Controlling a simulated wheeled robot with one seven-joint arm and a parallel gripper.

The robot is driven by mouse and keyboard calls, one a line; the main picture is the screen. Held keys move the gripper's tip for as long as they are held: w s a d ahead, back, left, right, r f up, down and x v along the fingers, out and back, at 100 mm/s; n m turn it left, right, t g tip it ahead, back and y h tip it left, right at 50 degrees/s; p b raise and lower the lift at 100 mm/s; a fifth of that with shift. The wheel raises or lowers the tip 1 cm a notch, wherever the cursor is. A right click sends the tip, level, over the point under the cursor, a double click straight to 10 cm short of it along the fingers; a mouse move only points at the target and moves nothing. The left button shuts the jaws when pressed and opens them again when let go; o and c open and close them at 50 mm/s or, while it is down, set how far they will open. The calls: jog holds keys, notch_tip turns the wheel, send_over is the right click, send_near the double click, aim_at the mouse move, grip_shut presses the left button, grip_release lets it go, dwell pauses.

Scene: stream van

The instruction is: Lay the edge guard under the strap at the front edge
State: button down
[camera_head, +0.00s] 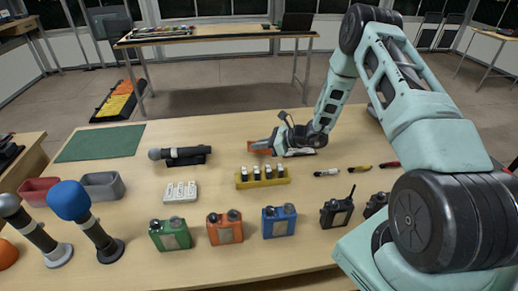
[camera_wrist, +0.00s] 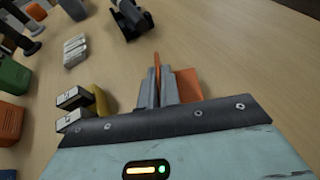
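An orange piece that looks like an angled edge guard (camera_head: 261,146) is at the tip of my gripper (camera_head: 277,144), low over the table. In the wrist view one thin orange leg (camera_wrist: 157,61) stands between the two close-set fingers (camera_wrist: 158,88). An orange flat part (camera_wrist: 188,86) shows just right of the fingers. My gripper looks shut on the thin leg. Whether the piece touches the table I cannot tell. I cannot make out a strap in either view.
A yellow holder (camera_head: 263,181) with several small blocks stands just in front of my gripper. A microphone on a stand (camera_head: 181,155) lies to the left. Green (camera_head: 169,235), orange (camera_head: 225,228) and blue (camera_head: 279,222) packs line the front. A green mat (camera_head: 101,143) lies back left.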

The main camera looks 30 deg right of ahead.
jog(key=shift+f, duration=1.1)
jog(key=shift+f, duration=0.1)
jog(key=c, duration=1.6)
grip_release()
